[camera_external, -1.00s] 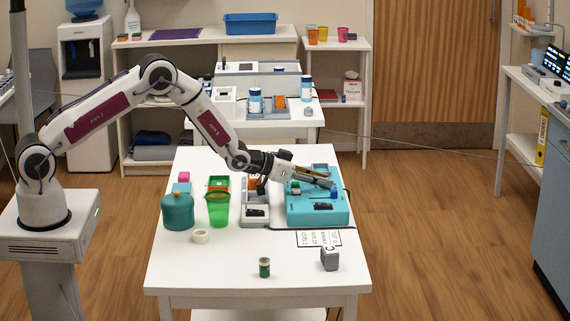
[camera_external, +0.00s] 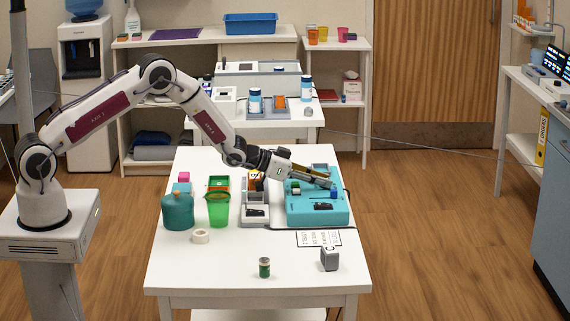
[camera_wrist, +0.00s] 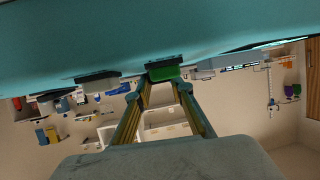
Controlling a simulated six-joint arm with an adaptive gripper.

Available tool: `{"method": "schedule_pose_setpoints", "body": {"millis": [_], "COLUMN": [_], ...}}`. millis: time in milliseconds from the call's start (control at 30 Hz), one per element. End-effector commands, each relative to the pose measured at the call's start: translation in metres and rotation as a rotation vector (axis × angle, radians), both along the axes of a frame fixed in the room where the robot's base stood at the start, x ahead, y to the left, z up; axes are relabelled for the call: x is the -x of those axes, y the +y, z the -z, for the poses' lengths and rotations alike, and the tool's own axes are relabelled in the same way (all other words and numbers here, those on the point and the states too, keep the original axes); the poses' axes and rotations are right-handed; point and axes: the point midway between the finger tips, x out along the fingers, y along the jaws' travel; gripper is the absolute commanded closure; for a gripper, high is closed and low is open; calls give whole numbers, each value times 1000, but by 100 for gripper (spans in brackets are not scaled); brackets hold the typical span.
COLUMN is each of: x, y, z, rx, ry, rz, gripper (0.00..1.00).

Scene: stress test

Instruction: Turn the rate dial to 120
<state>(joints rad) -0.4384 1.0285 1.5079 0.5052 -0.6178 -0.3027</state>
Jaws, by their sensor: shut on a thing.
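A teal device (camera_external: 304,210) stands on the near white table, with a dark slot and several small parts on its top. My gripper (camera_external: 332,185) reaches over it from the left, its tips low at the back right of its top. A small blue knob (camera_external: 334,194) shows at the tips. The gripper is shut on what seems to be this knob, the rate dial; the fingers hide part of it and no scale or number is readable. A green part (camera_external: 295,187) sits left of it. In the wrist view my two fingers (camera_wrist: 158,93) point at the teal surface (camera_wrist: 110,45), near a green part (camera_wrist: 164,73).
Left of the device are a grey stand (camera_external: 256,215), a green cup (camera_external: 218,209) and a teal jar (camera_external: 177,212). A tape roll (camera_external: 201,236), small vial (camera_external: 264,267), grey cube (camera_external: 329,259) and printed card (camera_external: 319,238) lie in front. The table's front is mostly clear.

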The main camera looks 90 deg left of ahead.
Motion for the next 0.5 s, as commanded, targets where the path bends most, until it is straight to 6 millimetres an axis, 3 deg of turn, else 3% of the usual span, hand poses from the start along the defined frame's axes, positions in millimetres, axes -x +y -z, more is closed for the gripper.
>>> {"method": "schedule_pose_setpoints", "body": {"millis": [33, 67, 100, 133, 500], "x": [-1, -1, -1, 0, 1], "y": [1, 1, 1, 1, 0], "z": [-2, -2, -2, -2, 0], "rx": [-2, -2, -1, -1, 0], "ry": [-4, -4, -4, -4, 0], "rz": [-1, -1, -1, -1, -1], "gripper": [100, 76, 65, 61, 61]}}
